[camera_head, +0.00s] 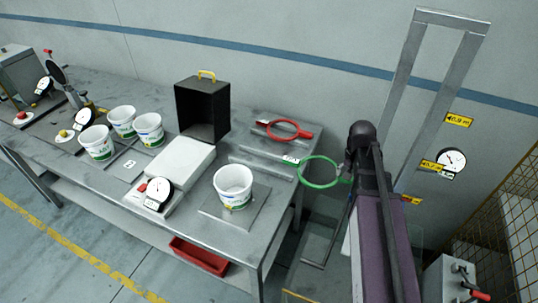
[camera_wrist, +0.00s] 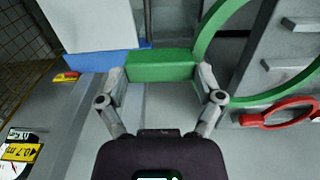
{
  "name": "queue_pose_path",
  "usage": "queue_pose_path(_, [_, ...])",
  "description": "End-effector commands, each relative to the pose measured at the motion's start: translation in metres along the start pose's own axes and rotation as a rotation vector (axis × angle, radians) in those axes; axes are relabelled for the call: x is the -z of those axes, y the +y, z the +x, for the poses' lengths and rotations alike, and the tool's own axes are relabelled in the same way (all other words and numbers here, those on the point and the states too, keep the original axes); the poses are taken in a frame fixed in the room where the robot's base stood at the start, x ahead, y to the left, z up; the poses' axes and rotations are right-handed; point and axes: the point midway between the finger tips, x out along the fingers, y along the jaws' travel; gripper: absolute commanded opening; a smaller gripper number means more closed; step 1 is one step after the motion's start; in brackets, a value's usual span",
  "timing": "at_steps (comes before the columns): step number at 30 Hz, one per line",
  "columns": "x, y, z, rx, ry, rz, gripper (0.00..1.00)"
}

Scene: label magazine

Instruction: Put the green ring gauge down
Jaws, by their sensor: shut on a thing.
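The green ring gauge (camera_head: 319,184) is a green hoop with a short block handle. My gripper (camera_head: 352,170) is shut on the handle and holds the ring out to the left, at the right end of the bench. In the wrist view the green handle (camera_wrist: 160,66) lies between the two fingers of my gripper (camera_wrist: 160,80), and part of the hoop runs out of the frame at the upper right. In the head view my arm partly hides the handle.
A red ring gauge (camera_head: 289,129) lies on the grey bench (camera_head: 140,208) at the back right, near metal ledges. A white bucket (camera_head: 233,185) stands on a plate there. A black case (camera_head: 203,108) stands behind. A grey metal frame (camera_head: 405,75) rises at the right by the wall.

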Motion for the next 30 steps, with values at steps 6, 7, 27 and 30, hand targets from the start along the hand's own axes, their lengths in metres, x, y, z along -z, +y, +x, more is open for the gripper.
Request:
queue_pose_path(6, [0.002, 0.006, 0.0, 0.0, 0.0, 0.011, 0.24])
queue_pose_path(7, [0.002, 0.007, 0.0, 0.0, 0.0, 0.012, 0.24])
queue_pose_path(27, [0.02, -0.024, -0.009, 0.002, -0.003, 0.017, 0.24])
queue_pose_path(30, [0.028, -0.05, -0.014, 0.002, -0.005, 0.013, 0.24])
